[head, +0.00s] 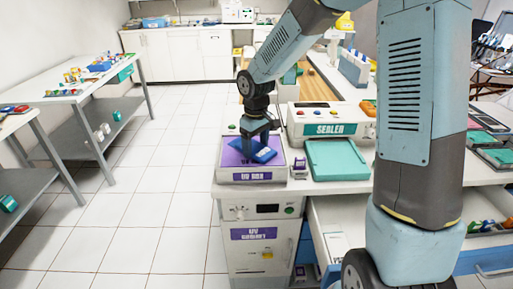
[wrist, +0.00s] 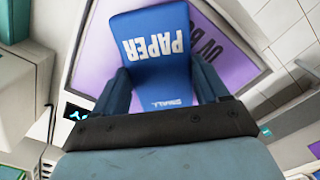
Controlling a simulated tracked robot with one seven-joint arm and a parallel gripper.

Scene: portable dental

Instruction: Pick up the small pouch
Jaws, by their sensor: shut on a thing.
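The small pouch is blue and marked "PAPER" and "SMALL" in the wrist view (wrist: 157,50). In the head view the pouch (head: 264,155) is at my gripper's tip, tilted, over the purple top of the tray marked "UV BOX" (head: 235,176). My gripper (head: 258,141) points down, and its fingers show on both sides of the pouch in the wrist view (wrist: 158,85). It is shut on the pouch. I cannot tell whether the pouch's lower edge touches the purple surface.
The sealer (head: 330,122) stands behind and right of the UV box, with a green tray (head: 337,160) in front of it. A cabinet marked "UV" (head: 254,235) is below. An open drawer (head: 335,220) juts out at the right. Side tables (head: 75,95) stand left across clear floor.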

